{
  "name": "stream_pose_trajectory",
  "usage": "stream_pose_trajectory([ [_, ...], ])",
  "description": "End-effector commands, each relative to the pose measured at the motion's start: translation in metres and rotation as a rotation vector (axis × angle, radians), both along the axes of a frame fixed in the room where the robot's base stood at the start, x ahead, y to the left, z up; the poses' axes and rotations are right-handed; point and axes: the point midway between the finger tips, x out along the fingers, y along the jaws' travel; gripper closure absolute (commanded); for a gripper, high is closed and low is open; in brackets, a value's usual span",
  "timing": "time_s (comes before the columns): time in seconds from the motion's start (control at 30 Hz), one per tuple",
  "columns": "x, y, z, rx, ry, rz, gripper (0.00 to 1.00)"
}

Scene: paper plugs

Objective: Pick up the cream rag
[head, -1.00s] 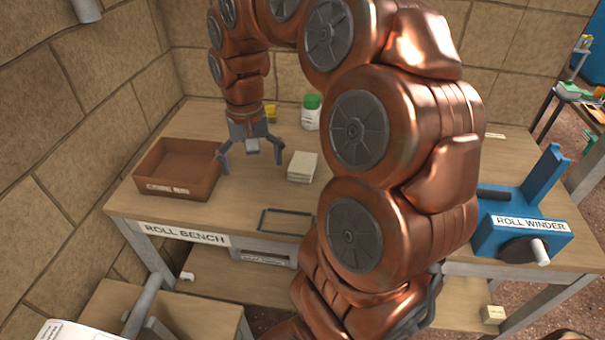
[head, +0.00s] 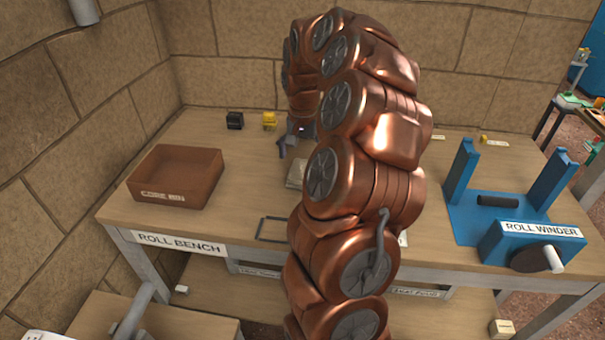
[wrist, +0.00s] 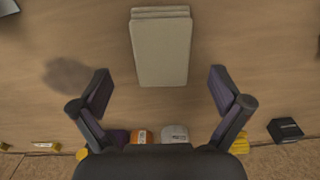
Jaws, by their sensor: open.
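The cream rag (wrist: 160,50) looks like a flat folded stack on the bench top. In the wrist view it lies at top centre, and its near edge reaches between the fingertips of my gripper (wrist: 160,77). The fingers are spread wide on either side, apart from the rag, with nothing held. In the head view the rag (head: 295,174) is mostly hidden behind my arm, with only its left part showing. One finger of my gripper shows just above it; the rest is hidden. Height above the rag is hard to tell.
A brown open box (head: 176,178) stands on the bench (head: 240,185) to the left. A black frame (head: 270,229) lies near the front edge. A small black box (head: 235,120) and yellow item (head: 269,121) stand at the back. A blue roll winder (head: 520,225) stands right.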

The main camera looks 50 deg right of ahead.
Motion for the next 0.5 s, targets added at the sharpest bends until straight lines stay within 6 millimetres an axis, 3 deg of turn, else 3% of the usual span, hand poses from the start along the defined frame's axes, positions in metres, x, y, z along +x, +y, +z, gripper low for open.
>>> stream_pose_trajectory([
  [0.3,0.001,0.002,-0.039,0.003,0.004,0.003,0.0],
  [0.5,0.002,0.001,-0.048,0.0,-0.002,0.001,0.0],
])
